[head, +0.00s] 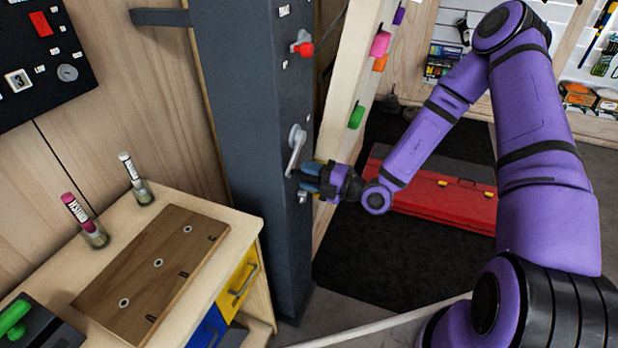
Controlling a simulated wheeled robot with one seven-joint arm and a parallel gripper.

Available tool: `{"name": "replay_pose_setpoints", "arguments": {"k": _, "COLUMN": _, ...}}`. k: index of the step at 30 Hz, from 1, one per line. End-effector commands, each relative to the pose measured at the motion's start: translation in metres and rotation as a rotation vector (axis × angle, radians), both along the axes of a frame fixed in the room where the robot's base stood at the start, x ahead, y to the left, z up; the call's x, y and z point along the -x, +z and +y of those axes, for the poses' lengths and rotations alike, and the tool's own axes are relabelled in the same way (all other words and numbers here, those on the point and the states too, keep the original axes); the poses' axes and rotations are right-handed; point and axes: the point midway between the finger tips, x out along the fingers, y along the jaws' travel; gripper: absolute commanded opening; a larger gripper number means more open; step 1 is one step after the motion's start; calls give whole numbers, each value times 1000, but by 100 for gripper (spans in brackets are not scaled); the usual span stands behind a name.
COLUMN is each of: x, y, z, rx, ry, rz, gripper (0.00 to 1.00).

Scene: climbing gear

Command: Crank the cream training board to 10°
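The cream training board (345,98) leans behind the dark grey post (243,130), with pink, orange, purple and green holds on its face. A light grey crank (296,150) is on the post's side, its arm pointing down from its hub. My gripper (308,178) is at the lower end of the crank, close beside the post. Its blue-tipped fingers overlap the place where the crank's handle would be, so I cannot tell whether they are around it or just next to it. No angle reading is legible.
A wooden bench (225,215) with a brown board (150,270) and two marker-like tubes stands at left. A red folded pad (435,195) lies on the black mat (375,265) behind my arm.

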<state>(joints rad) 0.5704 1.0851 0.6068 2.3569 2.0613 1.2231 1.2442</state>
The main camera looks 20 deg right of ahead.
Motion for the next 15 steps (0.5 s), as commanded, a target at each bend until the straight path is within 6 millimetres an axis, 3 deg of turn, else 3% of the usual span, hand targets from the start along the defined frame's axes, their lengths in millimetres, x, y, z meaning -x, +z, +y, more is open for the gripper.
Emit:
{"name": "replay_pose_setpoints", "arguments": {"k": 2, "x": 0, "y": 0, "z": 0, "rx": 2, "ry": 0, "rz": 1, "gripper": 56}}
{"name": "replay_pose_setpoints", "arguments": {"k": 10, "x": 2, "y": -2, "z": 0, "rx": 3, "ry": 3, "rz": 7, "gripper": 56}}
{"name": "replay_pose_setpoints", "arguments": {"k": 15, "x": 10, "y": -3, "z": -11, "rx": 4, "ry": 2, "rz": 9, "gripper": 56}}
